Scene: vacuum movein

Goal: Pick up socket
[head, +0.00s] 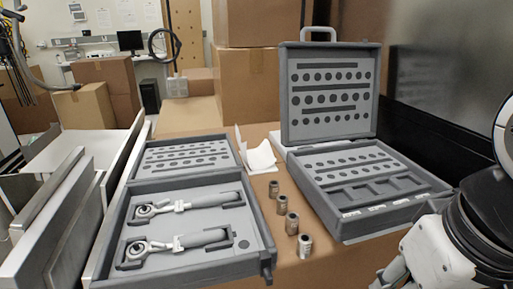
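Several small metal sockets stand upright in a slanting row on the cardboard-brown surface between two grey tool cases. The nearest socket (305,247) is the largest in the picture. Behind it stand another socket (292,224), then a further socket (282,205) and the farthest socket (273,190). They stand apart from each other. Part of my arm shows at the lower right, to the right of the sockets and in front of the right case. My gripper's fingers are not visible. No socket is seen being held.
The open left case (255,262) holds two ratchet-like tools. The open right case (338,226) has its lid upright and rows of dark holes. Cardboard boxes (247,85) stand behind. A dark panel is at right.

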